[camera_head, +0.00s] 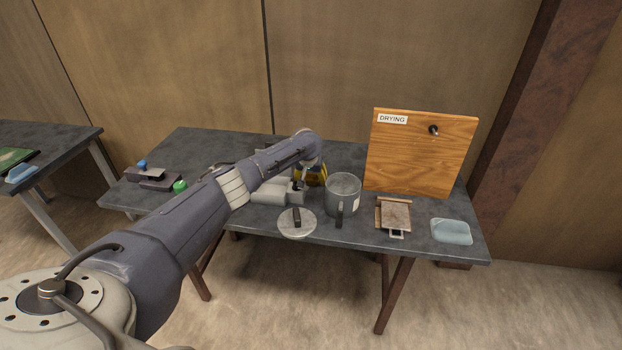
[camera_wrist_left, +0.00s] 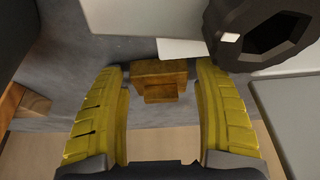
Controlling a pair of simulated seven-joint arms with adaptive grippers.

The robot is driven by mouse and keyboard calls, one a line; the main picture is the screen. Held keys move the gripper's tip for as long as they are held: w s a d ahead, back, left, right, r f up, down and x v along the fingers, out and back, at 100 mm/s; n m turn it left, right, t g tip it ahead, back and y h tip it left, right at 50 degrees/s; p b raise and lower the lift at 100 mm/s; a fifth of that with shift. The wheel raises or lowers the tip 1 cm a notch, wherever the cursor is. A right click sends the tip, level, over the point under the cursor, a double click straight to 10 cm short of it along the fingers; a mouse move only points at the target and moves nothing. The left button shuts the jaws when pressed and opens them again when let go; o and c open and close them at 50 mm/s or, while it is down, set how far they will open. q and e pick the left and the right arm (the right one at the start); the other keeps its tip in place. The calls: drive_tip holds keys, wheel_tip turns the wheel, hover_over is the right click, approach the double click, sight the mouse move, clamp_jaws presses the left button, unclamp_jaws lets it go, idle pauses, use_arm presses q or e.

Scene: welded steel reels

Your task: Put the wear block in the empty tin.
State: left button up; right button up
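A brown, rusty-looking block, which I take as the wear block (camera_wrist_left: 160,78), sits between my left gripper's fingertips in the left wrist view. In the head view the left gripper (camera_head: 310,174) shows yellow fingers just left of and behind the tin; my arm and the clutter hide the block there. I cannot tell how high the block is. The grey tin (camera_head: 343,193) is upright with its mouth open, a handle toward the front. My right gripper is out of view.
A round disc (camera_head: 291,230) with a dark bar lies in front of the tin. Pale blocks (camera_head: 268,192) stand left of it. A wooden board (camera_head: 420,155) marked DRYING, a small rusty plate (camera_head: 396,215) and a bluish dish (camera_head: 452,232) are to the right. A dark ring (camera_wrist_left: 265,38) is near the gripper.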

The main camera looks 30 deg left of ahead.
use_arm(q)
drive_tip(key=v, duration=1.1)
drive_tip(key=shift+r, duration=0.4)
drive_tip(key=shift+s+r, duration=0.2)
drive_tip(key=shift+r, duration=0.05)
drive_tip(key=c, duration=0.8)
drive_tip(key=shift+c, duration=0.2)
